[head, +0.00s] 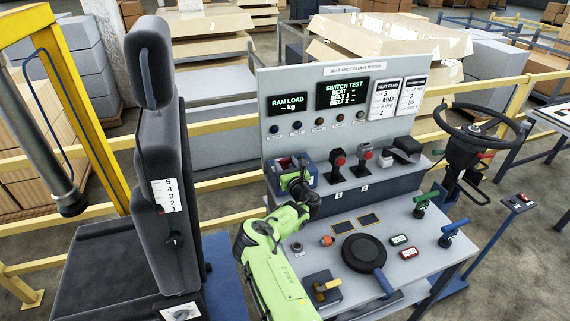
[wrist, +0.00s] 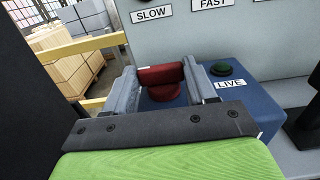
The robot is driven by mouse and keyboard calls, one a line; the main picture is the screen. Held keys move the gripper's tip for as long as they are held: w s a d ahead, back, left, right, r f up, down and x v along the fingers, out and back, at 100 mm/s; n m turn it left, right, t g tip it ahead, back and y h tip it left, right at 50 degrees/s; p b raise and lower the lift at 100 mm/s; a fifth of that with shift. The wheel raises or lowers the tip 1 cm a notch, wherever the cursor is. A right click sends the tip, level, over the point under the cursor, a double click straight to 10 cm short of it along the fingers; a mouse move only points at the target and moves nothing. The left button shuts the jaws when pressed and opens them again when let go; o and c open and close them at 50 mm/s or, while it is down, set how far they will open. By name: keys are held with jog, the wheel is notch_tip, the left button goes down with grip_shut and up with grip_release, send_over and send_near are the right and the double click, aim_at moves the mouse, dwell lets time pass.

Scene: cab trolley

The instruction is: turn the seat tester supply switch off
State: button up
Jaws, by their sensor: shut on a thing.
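The seat tester supply switch is a red rotary handle (wrist: 161,77) on a blue box (wrist: 262,106), seen in the wrist view. The handle lies roughly crosswise in that picture, with a round red base below it. My gripper (wrist: 160,84) has one grey finger at each end of the handle and is shut on it. A dark green lamp (wrist: 227,68) and a LIVE label (wrist: 230,84) sit to its right on the box. In the head view my gripper (head: 302,184) is at the blue box (head: 310,170) on the bench's left end, and my arm hides part of it.
The grey tester panel (head: 345,140) rises behind the box. Red-topped levers (head: 338,160) stand close to its right. A black seat (head: 165,150) stands to the left of my arm. A yellow rail (head: 215,182) runs behind the bench.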

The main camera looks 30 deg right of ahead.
dwell(0.4)
jog(key=o, duration=1)
jog(key=shift+o, duration=0.2)
jog(key=b+v, duration=0.6)
jog(key=v, duration=0.9)
jog(key=shift+s, duration=0.4)
